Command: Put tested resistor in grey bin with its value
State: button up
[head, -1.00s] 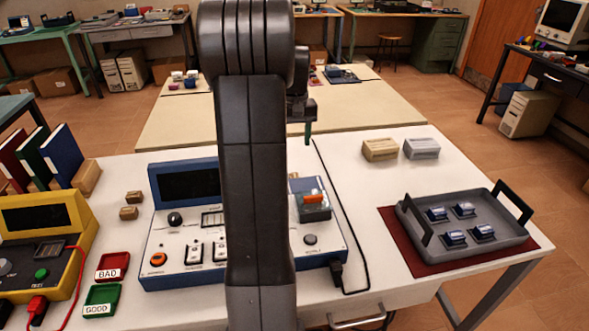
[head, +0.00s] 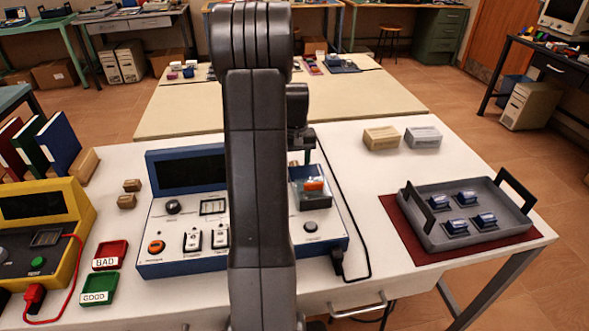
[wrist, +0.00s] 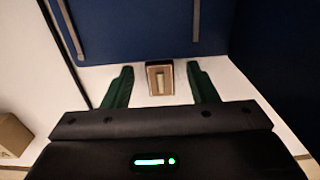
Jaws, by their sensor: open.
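My gripper (wrist: 158,88) is open in the wrist view, its two green fingers on either side of a small brown block-like piece (wrist: 160,66) with a pale strip on top. The fingers look apart from it. I cannot tell whether this piece is the resistor. In the head view my gripper (head: 305,155) hangs beside my arm, over the back of the blue tester (head: 190,265), partly hidden. An orange part (head: 313,185) sits in a fixture on the tester's right side. I cannot make out a grey bin with a value label.
A grey tray (head: 492,240) with several blue parts stands at right on a red mat (head: 405,240). A tan box (head: 381,138) and a grey box (head: 422,137) stand behind it. Red BAD (head: 110,250) and green GOOD (head: 100,289) trays lie at left beside the yellow meter (head: 75,205).

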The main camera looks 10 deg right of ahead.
jog(key=shift+f, duration=0.45)
jog(key=shift+c, duration=0.2)
jog(key=c, duration=1.1)
jog(key=shift+r, duration=0.1)
notch_tip(320, 180, up, 18)
jog(key=p, duration=0.6)
jog(key=w+a+f+m+p, duration=0.25)
jog(key=a+f, duration=0.55)
jog(key=a, duration=0.5)
notch_tip(320, 180, up, 14)
jog(key=p, duration=0.6)
notch_tip(320, 180, down, 15)
jog(key=b, duration=0.6)
jog(key=shift+w+a+r+m+b, duration=0.15)
jog(key=shift+w+a+m+b, duration=0.1)
jog(key=shift+w+m+b, duration=0.15)
